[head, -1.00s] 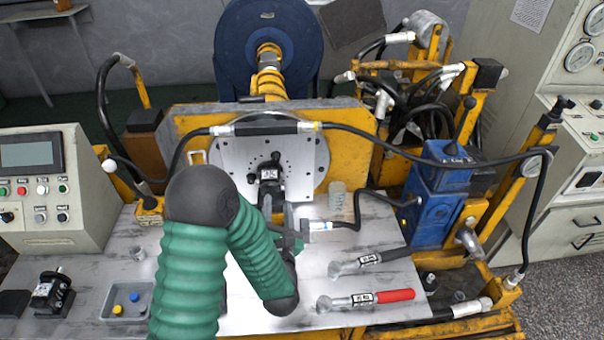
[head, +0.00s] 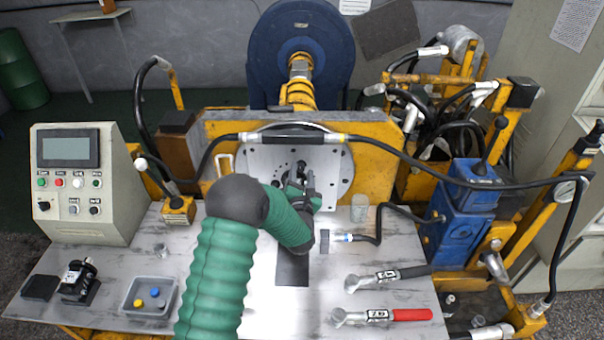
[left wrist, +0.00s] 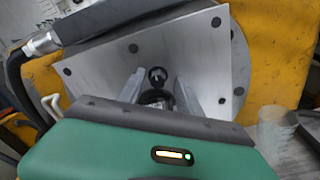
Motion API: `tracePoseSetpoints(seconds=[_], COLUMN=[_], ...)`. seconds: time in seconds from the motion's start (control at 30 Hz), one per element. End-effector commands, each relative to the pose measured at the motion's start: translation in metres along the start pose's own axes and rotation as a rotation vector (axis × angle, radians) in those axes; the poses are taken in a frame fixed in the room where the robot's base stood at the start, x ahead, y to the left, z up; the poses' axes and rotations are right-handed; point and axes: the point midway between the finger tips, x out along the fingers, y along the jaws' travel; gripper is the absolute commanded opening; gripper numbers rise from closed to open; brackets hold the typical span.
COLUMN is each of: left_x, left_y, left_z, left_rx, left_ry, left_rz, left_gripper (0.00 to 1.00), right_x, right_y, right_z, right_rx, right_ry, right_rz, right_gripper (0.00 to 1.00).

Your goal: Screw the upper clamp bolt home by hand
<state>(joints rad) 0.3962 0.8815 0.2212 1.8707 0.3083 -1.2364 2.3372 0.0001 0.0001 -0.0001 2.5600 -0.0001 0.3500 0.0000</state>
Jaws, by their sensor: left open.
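The light metal clamp plate (head: 262,158) stands upright on the yellow frame, with dark holes in its face. A black round bolt head (left wrist: 157,75), which looks like the upper clamp bolt, shows against the plate in the left wrist view. The black motor body (left wrist: 156,98) is just below it, largely hidden by my gripper. My left gripper (left wrist: 159,88) is open, one finger on each side of the bolt and motor, with gaps visible. In the head view my left gripper (head: 301,190) is in front of the plate and hides most of the motor. My right gripper is not in view.
A black hose (head: 390,146) arches across the plate's top. A grey tray (head: 135,308) with blue and yellow pieces and a small motor (head: 80,282) are at left.

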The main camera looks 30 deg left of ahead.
Motion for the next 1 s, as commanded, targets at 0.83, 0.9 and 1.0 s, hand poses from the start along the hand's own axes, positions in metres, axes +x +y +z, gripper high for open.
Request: tracePoseSetpoints(seconds=[0.83,0.9,1.0], left_x=[-0.0007,-0.0007,-0.0008], left_y=[-0.0007,-0.001,-0.0014], left_z=[-0.0005,-0.0007,-0.0008], left_rx=[0.018,0.035,0.075], left_ry=[0.0,0.0,-0.001], left_rz=[-0.001,-0.001,-0.001], left_gripper=[0.0,0.0,0.0], right_x=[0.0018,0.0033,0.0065], right_y=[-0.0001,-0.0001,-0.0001], right_z=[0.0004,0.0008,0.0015], right_rx=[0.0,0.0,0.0], right_ry=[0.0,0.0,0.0], right_rz=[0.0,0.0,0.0], right_gripper=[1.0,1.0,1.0])
